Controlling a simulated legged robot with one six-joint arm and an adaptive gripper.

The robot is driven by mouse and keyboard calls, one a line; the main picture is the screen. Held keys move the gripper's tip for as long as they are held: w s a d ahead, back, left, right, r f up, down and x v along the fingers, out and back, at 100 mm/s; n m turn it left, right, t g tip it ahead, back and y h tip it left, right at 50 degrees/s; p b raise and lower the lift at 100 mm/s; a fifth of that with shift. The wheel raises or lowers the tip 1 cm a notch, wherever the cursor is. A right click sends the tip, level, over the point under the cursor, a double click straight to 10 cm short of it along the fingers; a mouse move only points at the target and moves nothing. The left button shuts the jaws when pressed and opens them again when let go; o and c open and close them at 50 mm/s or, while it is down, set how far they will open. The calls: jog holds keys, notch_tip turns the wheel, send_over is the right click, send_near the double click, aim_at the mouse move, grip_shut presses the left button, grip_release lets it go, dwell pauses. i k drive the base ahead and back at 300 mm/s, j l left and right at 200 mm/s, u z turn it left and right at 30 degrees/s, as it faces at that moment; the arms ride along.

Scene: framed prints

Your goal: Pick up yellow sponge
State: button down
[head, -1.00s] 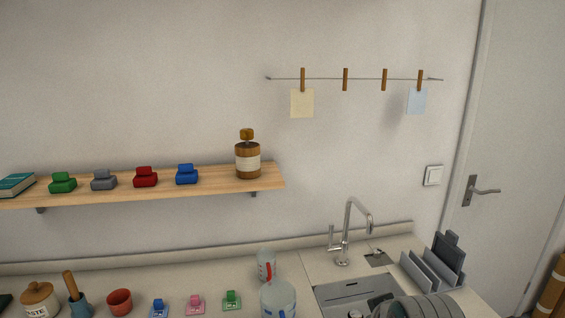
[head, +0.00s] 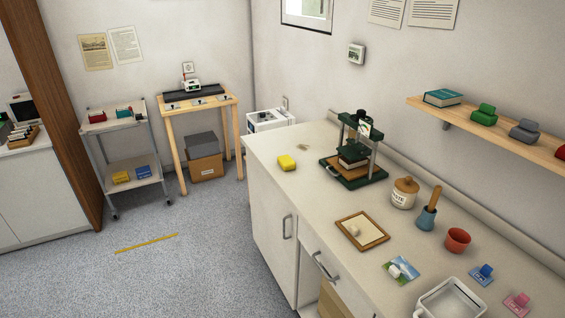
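A yellow sponge (head: 287,163) lies on the pale countertop (head: 296,190), near its far left end. It is a small rounded block, left of a dark green press. Nothing covers it. My gripper is not in view.
The green press (head: 354,160) stands right of the sponge. A framed tray (head: 361,231), a paste jar (head: 404,193), a brush holder (head: 427,218) and a red pot (head: 457,240) are nearer. A cart (head: 121,150) and wooden stand (head: 200,110) are at the back left. The speckled floor (head: 190,265) has free room.

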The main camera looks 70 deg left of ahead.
aim_at(287, 164)
jog(key=j+u, duration=0.1)
jog(key=u, duration=0.35)
jog(key=j+u, duration=0.1)
jog(key=u, duration=0.4)
jog(key=j+u, duration=0.1)
jog(key=u, duration=0.35)
jog(key=l+u, duration=0.1)
jog(key=u, duration=0.25)
jog(key=k+u, duration=0.1)
jog(key=u, duration=0.25)
jog(key=l+u, duration=0.15)
jog(key=u, duration=0.25)
jog(key=k, duration=0.6)
jog(key=z, duration=1.3)
jog(key=i+j+z, duration=0.1)
jog(key=j, duration=0.3)
jog(key=i+j+z, duration=0.1)
jog(key=j, duration=0.3)
jog(key=i+j+z, duration=0.1)
jog(key=j, duration=0.3)
jog(key=i+j+z, duration=0.1)
jog(key=j, duration=0.3)
jog(key=i, duration=0.1)
